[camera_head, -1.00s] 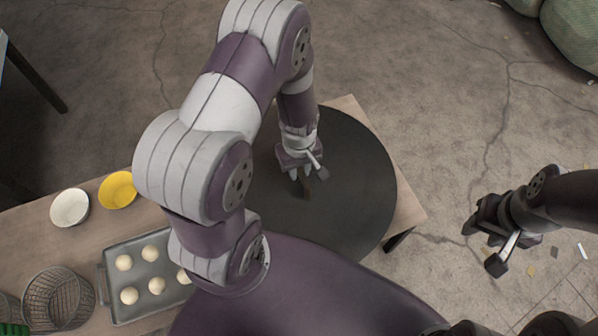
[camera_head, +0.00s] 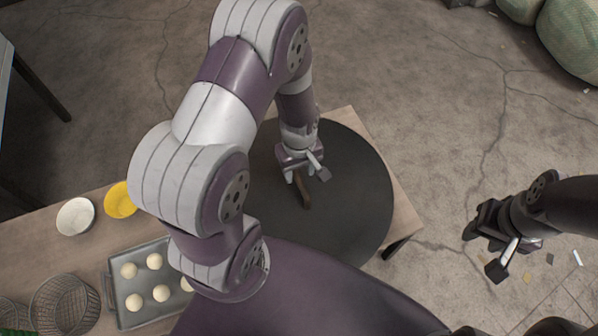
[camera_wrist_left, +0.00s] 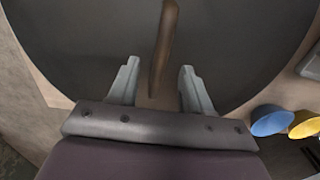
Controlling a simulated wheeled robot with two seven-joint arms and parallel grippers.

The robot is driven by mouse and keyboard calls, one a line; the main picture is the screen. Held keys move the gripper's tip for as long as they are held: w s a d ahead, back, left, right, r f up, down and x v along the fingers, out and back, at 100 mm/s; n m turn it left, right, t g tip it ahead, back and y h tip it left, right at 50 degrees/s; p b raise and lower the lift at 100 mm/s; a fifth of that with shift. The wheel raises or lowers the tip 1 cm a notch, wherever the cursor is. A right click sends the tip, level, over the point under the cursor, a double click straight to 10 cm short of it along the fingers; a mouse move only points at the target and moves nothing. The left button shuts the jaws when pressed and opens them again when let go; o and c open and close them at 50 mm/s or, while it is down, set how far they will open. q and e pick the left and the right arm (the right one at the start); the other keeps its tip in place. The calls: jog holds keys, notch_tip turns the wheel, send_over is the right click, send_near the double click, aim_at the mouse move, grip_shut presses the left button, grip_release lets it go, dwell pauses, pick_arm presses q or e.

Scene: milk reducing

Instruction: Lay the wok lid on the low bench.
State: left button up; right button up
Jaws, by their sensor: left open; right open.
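The wok lid (camera_head: 350,200) is a large dark round disc with a brown wooden handle (camera_head: 304,190). It lies on the wooden low bench (camera_head: 403,213), covering much of that end. My left gripper (camera_head: 307,175) is open just above the lid's handle. In the left wrist view the handle (camera_wrist_left: 164,50) stands between the two open fingers (camera_wrist_left: 158,85), with gaps on both sides, and the lid (camera_wrist_left: 80,45) fills the background. My right gripper (camera_head: 490,245) is open and empty, out over the floor to the right of the bench.
On the left part of the bench are a white bowl (camera_head: 76,216), a yellow bowl (camera_head: 121,200), a grey tray (camera_head: 112,290) with several pale dough balls, and a wire basket (camera_head: 65,305). Green sacks (camera_head: 570,40) lie at the upper right. The floor on the right holds small scraps.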

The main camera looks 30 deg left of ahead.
pick_arm(q)
notch_tip(320, 180, up, 7)
jog(key=p, duration=0.3)
notch_tip(320, 180, up, 6)
jog(key=m, duration=0.4)
send_over(299, 178)
jog(key=d, duration=0.1)
jog(key=s+d+r+m+t, duration=0.1)
jog(key=s+r+m, duration=0.3)
jog(key=r+m, duration=0.2)
jog(key=shift+s+d, duration=0.15)
jog(key=shift+d, duration=0.1)
pick_arm(e)
notch_tip(299, 178, up, 4)
jog(key=shift+f, duration=0.1)
